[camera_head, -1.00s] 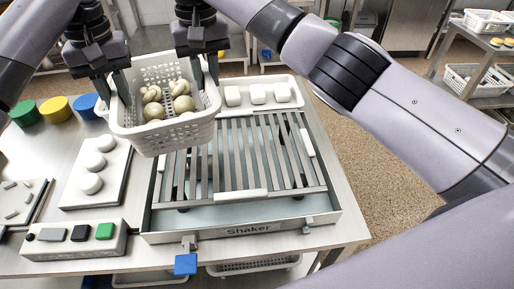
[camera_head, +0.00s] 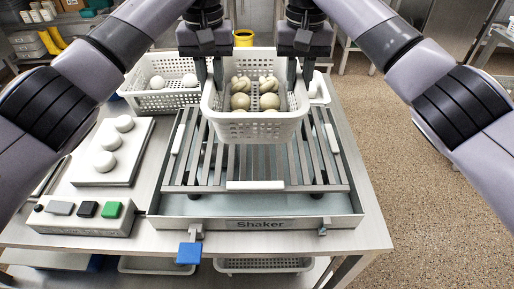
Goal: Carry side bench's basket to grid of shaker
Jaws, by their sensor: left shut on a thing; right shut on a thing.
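A white perforated basket (camera_head: 255,131) holds several beige, mushroom-like pieces (camera_head: 254,93). It hangs over the back part of the shaker's grid (camera_head: 247,170), roughly level. My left gripper (camera_head: 209,85) is shut on the basket's left rim. My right gripper (camera_head: 298,82) is shut on its right rim. The grid is a frame of grey bars with white pads on its sides and front. It sits in the metal tray of the shaker (camera_head: 180,207). The basket hides the grid's back part. I cannot tell whether the basket's bottom touches the bars.
Another white basket (camera_head: 160,101) with white round pieces stands behind the grid at left. A white board (camera_head: 112,152) with white balls and a button box (camera_head: 85,217) lie at left. A blue-ended lever (camera_head: 188,253) sticks out in front. A yellow container (camera_head: 243,38) stands behind.

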